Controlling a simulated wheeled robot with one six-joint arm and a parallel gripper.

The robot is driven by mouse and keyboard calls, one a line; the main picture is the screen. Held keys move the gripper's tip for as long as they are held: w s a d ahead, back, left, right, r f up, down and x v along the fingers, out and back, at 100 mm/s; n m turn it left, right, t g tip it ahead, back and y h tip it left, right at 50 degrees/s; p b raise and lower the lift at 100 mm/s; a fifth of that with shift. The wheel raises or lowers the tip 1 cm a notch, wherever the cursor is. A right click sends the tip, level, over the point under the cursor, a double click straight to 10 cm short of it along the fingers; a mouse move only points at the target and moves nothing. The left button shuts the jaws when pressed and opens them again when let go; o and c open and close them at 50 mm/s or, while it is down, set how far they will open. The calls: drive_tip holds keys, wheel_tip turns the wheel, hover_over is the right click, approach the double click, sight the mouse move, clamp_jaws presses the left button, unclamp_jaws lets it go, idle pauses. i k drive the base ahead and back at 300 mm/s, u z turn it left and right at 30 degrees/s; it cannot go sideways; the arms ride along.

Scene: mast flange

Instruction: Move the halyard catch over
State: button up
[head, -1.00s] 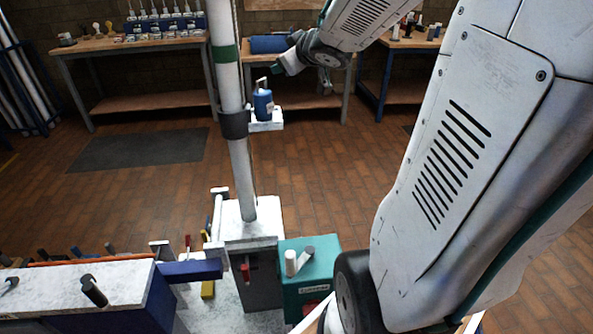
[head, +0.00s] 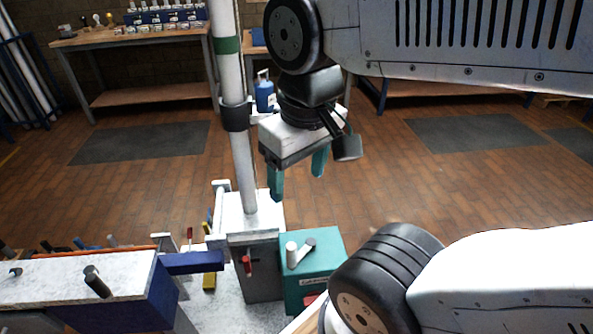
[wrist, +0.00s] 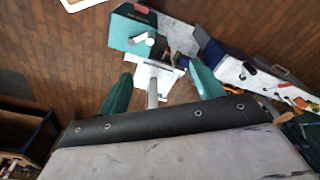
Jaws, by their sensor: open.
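No part in view is clearly labelled as the halyard catch. A teal box (head: 325,262) with a white peg (head: 292,255) and a grey lever-like part (head: 302,252) on top stands right of the mast foot. A red handle (head: 247,265) sits on the grey block below the mast (head: 243,170). My gripper (head: 298,188) is open and empty, pointing down, right of the mast and above the teal box. In the wrist view the teal box (wrist: 125,32) lies beyond the fingers, and the pale mast (wrist: 152,95) shows between them in the picture.
A blue bottle-like thing (head: 264,94) is by the mast's black collar (head: 235,117), partly hidden by my arm. A white-topped blue bench (head: 60,280) with a dark peg stands at left. Workbenches (head: 135,38) line the back; the brick floor between is open.

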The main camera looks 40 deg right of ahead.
sight(313, 295)
drive_tip(key=u, duration=0.5)
drive_tip(key=k, duration=0.8)
drive_tip(key=z, duration=0.6)
drive_tip(key=i, duration=0.5)
drive_tip(key=u, duration=0.4)
drive_tip(key=k, duration=1.05)
drive_tip(key=z, duration=0.25)
